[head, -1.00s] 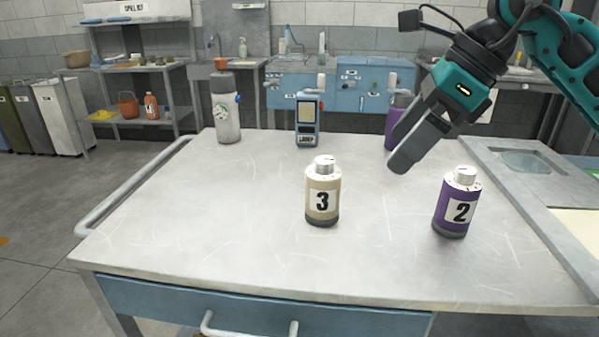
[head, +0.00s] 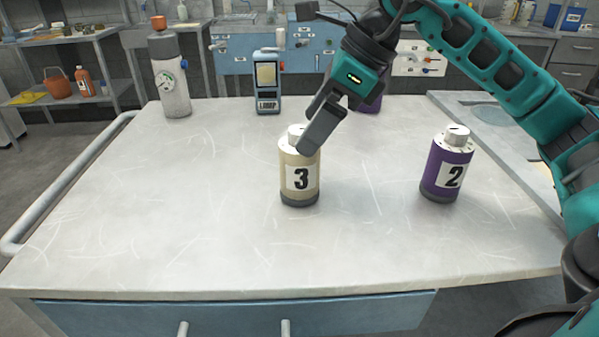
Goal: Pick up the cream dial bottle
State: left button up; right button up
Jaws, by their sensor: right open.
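The cream dial bottle (head: 299,182) stands upright on the grey worktable (head: 150,235), with a white label reading 3 and a silver dial cap. My right gripper (head: 310,145) is open and comes down from the upper right, its fingers at the bottle's cap and upper right side. One finger hides part of the cap. I cannot tell whether it touches the bottle. My left gripper is not in view.
A purple bottle (head: 446,168) labelled 2 stands to the right. A blue handheld device (head: 268,85) and a grey bottle (head: 173,85) stand at the back. The table's front and left are clear.

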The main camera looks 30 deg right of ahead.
aim_at(300, 171)
jog(key=x, duration=0.4)
jog(key=shift+s+a+b, duration=0.15)
jog(key=shift+s+b, duration=0.15)
jog(key=shift+b, duration=0.1)
jog(key=shift+w+a+f, duration=0.2)
jog(key=shift+w+f, duration=0.05)
jog(key=shift+f, duration=0.25)
jog(key=shift+c, duration=0.3)
jog(key=shift+r, duration=0.1)
jog(key=c, duration=1.2)
